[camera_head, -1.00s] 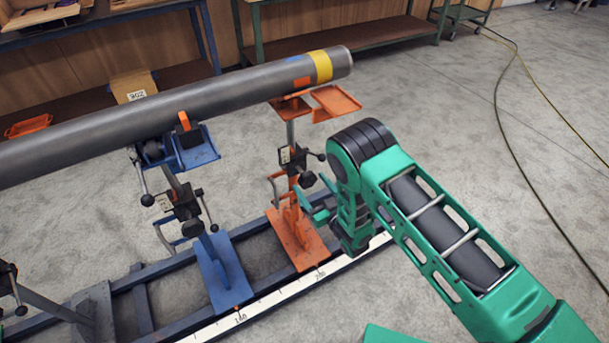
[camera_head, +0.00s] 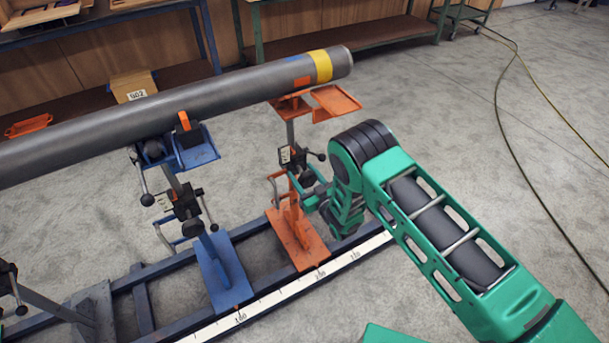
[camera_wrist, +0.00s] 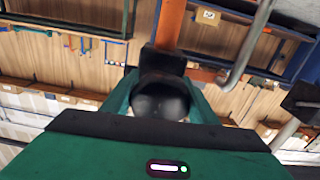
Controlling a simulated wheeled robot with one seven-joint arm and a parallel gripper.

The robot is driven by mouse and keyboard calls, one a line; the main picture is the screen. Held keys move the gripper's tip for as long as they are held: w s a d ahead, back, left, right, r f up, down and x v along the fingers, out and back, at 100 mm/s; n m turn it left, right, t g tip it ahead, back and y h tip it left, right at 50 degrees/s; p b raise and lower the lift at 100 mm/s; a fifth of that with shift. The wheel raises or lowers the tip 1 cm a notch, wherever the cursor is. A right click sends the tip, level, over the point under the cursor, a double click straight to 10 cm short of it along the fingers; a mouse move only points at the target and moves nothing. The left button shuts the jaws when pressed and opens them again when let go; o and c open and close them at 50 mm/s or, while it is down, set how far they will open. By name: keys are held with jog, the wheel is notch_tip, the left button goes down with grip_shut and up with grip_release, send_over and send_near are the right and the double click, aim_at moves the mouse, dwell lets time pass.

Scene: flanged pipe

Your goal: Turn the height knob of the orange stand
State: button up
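The orange stand (camera_head: 297,240) stands on the rail under the banded end of the pipe, with its orange top under it. Its black height knob (camera_wrist: 160,98) sits between the two green fingers of my gripper (camera_wrist: 161,90) in the wrist view. The fingers lie at both sides of the knob, very close to it; I cannot tell whether they press on it. In the head view my gripper (camera_head: 308,190) is at the right side of the stand's column, partly hidden by my wrist. The small black ball-ended handle of the stand (camera_head: 321,156) is just above it.
The grey pipe (camera_head: 190,108) with a yellow band runs across above the stands. A blue stand (camera_head: 222,270) is to the left on the same rail. A white scale (camera_head: 285,295) runs along the rail's front. Open floor lies to the right.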

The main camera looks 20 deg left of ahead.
aim_at(309, 183)
jog(key=shift+m, duration=0.3)
jog(key=m, duration=0.3)
jog(key=shift+m, duration=2.5)
jog(key=o, duration=1)
jog(key=shift+o, duration=0.2)
jog(key=shift+s, duration=0.15)
jog(key=v, duration=1)
jog(key=shift+s+d, duration=0.1)
jog(key=shift+s, duration=0.05)
jog(key=shift+d, duration=0.15)
